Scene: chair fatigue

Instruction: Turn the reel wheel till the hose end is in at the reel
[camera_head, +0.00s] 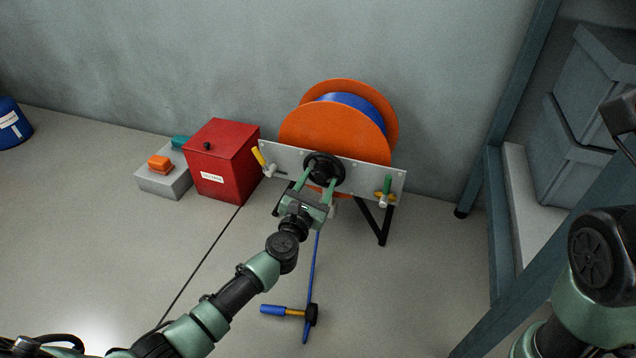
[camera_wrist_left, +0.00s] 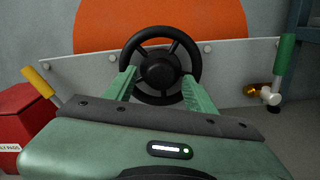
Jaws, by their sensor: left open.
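The orange reel (camera_head: 330,135) with blue hose (camera_head: 352,101) wound on it stands against the wall. Its black reel wheel (camera_head: 323,157) sits on a grey front plate (camera_head: 290,158); it also shows in the left wrist view (camera_wrist_left: 160,97). A blue hose length (camera_head: 313,265) runs from below the reel over the floor toward me. My right gripper is not in view.
A yellow-handled lever (camera_head: 260,158) and a green-handled valve (camera_head: 386,186) flank the wheel. A red box (camera_head: 222,160) and a grey block (camera_head: 163,178) stand left. The mallet-like tool (camera_head: 285,311) lies on the floor. A shelf frame (camera_head: 500,215) with grey bins stands right.

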